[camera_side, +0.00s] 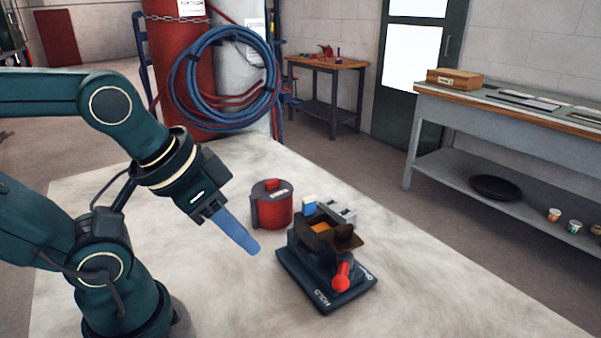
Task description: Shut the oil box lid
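The oil box (312,243) is a small dark box on a dark blue-grey base plate (323,298) with white lettering, standing on the pale work surface. Its top appears open, showing an orange-brown inside. A dark brown flap at its right side, which looks like the lid (348,239), sticks out tilted; its exact angle is hard to tell. A red ball-ended lever (342,275) is at the front of the device. My gripper (250,245) points down and right, in the air left of the device and apart from it. Its blue fingers overlap in this view, so any gap is hidden.
A red canister (273,207) with a dark lid stands behind the device, close to my gripper. A blue block (309,206) and grey parts (340,214) are at the device's back. The pale table (440,305) is clear in front and to the right.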

